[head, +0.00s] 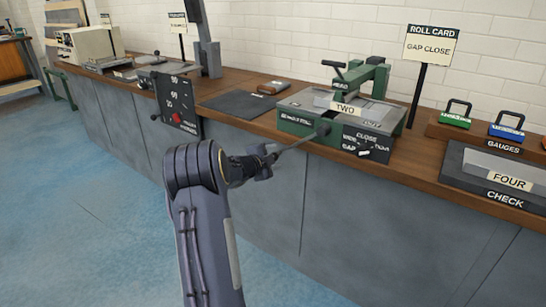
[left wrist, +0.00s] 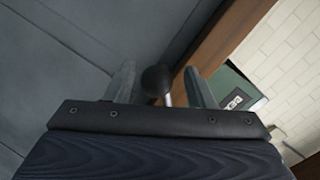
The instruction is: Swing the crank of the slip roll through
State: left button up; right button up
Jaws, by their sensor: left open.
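The slip roll (head: 345,110) is a green and grey bench machine with a plate marked TWO on top. Its crank (head: 298,143) is a thin rod that slants from a hub on the machine's front down left to my left gripper (head: 263,161). In the left wrist view, the crank's dark ball knob (left wrist: 156,79) lies between the two fingers of my left gripper (left wrist: 162,88). The fingers are open, with a visible gap on the right side of the knob. In the head view, the gripper hides the knob. My right gripper is not in view.
The wooden bench (head: 225,90) runs along a white brick wall. A dark dial panel (head: 177,105) hangs at its front edge left of the slip roll. A ROLL CARD sign (head: 428,46) reads GAP CLOSE. Gauges (head: 456,115) and a FOUR tray (head: 460,180) stand at right.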

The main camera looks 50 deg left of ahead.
pick_arm(q)
jog(key=v, duration=0.7)
jog(key=shift+s+p, duration=0.3)
jog(key=shift+p, duration=0.15)
jog(key=shift+r, duration=0.15)
